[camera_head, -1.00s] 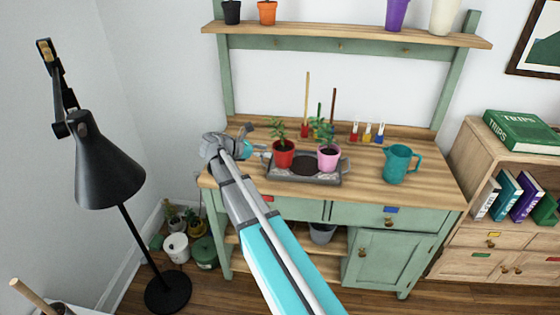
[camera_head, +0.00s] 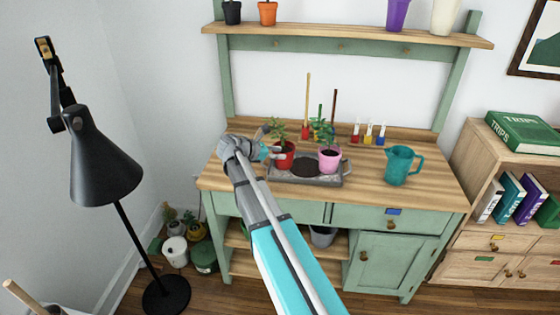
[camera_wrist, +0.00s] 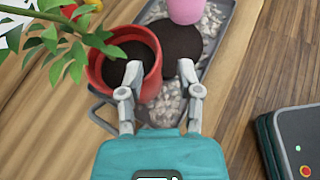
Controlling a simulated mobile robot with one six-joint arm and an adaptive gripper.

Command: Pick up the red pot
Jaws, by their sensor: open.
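The red pot (camera_head: 283,159), with dark soil and a green leafy plant, stands at the left end of a grey tray (camera_head: 310,181) on the wooden bench top. In the wrist view the red pot (camera_wrist: 106,72) is upper left, its rim close to the left finger, which overlaps it in the picture. My gripper (camera_head: 272,148) is at the pot's left side in the head view. In the wrist view my gripper (camera_wrist: 164,80) has its fingers spread apart, with the right finger over the tray's gravel. I cannot tell whether a finger touches the pot.
A pink pot (camera_head: 328,161) stands on the tray right of the red pot. A teal pitcher (camera_head: 398,166) is farther right. Small coloured items (camera_head: 368,134) stand at the back. A black lamp (camera_head: 103,165) stands left of the bench. The bench's front right is clear.

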